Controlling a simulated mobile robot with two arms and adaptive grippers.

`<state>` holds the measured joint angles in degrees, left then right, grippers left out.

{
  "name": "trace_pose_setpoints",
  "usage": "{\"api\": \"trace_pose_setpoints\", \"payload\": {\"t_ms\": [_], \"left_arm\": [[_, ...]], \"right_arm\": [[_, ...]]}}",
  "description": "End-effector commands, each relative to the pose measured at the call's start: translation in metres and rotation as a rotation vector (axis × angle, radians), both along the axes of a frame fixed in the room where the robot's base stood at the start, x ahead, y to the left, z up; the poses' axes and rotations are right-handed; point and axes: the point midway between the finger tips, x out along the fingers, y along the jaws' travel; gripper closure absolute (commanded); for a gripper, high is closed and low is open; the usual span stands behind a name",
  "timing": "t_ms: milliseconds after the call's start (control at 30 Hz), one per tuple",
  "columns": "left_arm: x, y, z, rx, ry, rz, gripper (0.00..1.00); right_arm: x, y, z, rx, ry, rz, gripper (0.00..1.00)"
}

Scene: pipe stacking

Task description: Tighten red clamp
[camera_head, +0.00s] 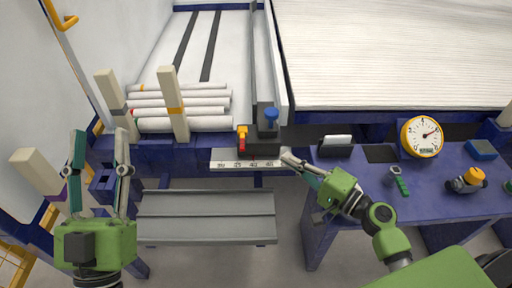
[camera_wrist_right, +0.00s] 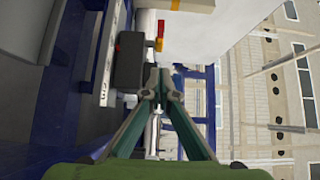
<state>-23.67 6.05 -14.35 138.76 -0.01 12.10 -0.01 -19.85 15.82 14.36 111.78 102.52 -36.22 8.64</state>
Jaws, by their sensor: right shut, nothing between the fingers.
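The red clamp (camera_head: 242,146), with a yellow-orange top, stands beside a dark block above the numbered scale (camera_head: 222,164) in the head view. In the right wrist view, the red part (camera_wrist_right: 160,29) and yellow part show just beyond a dark block (camera_wrist_right: 131,62). My right gripper (camera_head: 288,156) is shut and empty at the right end of the scale, to the right of the clamp and apart from it. Its closed fingertips also show in the wrist view (camera_wrist_right: 160,84). My left gripper (camera_head: 101,150) is open and empty at the left, its fingers pointing up.
A blue knob (camera_head: 270,118) sits on the dark block just right of the clamp. White pipes (camera_head: 205,110) lie on the rack behind, between beige posts (camera_head: 172,105). A gauge (camera_head: 421,136) and small tools are on the blue table (camera_head: 345,178). A grey tray (camera_head: 205,222) is in front.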

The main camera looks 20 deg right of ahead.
Motion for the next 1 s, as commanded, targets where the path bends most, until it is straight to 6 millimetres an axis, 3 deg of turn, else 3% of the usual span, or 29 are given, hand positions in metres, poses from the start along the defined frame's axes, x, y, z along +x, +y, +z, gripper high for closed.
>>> {"api": "trace_pose_setpoints", "payload": {"t_ms": [333,600,1000], "left_arm": [[0.008,-0.001,-0.012,0.018,0.065,0.003,0.60],[0.019,-0.001,-0.029,0.045,0.160,0.010,0.60],[0.020,-0.001,-0.032,0.050,0.174,0.010,0.60]], "right_arm": [[0.066,0.037,0.002,0.000,-0.002,0.001,1.00],[0.073,0.069,0.001,0.001,0.000,-0.001,1.00],[0.074,0.073,0.000,0.000,0.000,0.000,1.00]]}}
